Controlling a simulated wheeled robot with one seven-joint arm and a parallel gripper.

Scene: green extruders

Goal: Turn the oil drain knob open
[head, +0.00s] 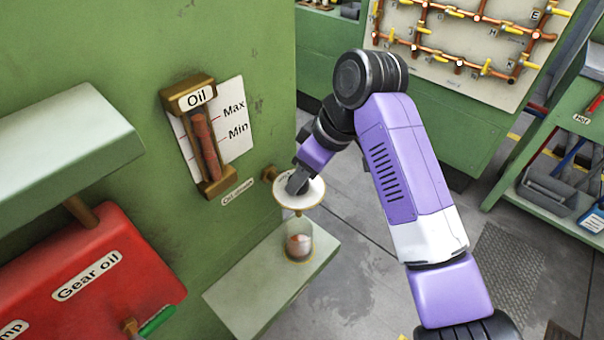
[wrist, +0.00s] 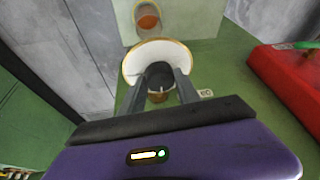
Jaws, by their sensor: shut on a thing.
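The oil gauge (head: 200,140), with Max and Min marks, is on the green machine wall. Below it is a small label (head: 237,192), only partly readable. A brass fitting (head: 268,173) sticks out of the wall beside it. My gripper (head: 297,186) is at a white round dish with a brass rim (head: 313,194). In the wrist view, my gripper (wrist: 164,84) has its fingers closed on the sides of a dark round knob (wrist: 157,72), in front of the white dish (wrist: 142,55). In the head view the gripper hides the knob. How far the knob is turned cannot be told.
A glass jar (head: 299,240) with reddish-brown contents stands below the dish on a pale green shelf (head: 255,285). A red gear oil box (head: 90,275) is at the lower left. A pipe board (head: 460,45) and a green rack (head: 560,130) stand at the right, with open floor between.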

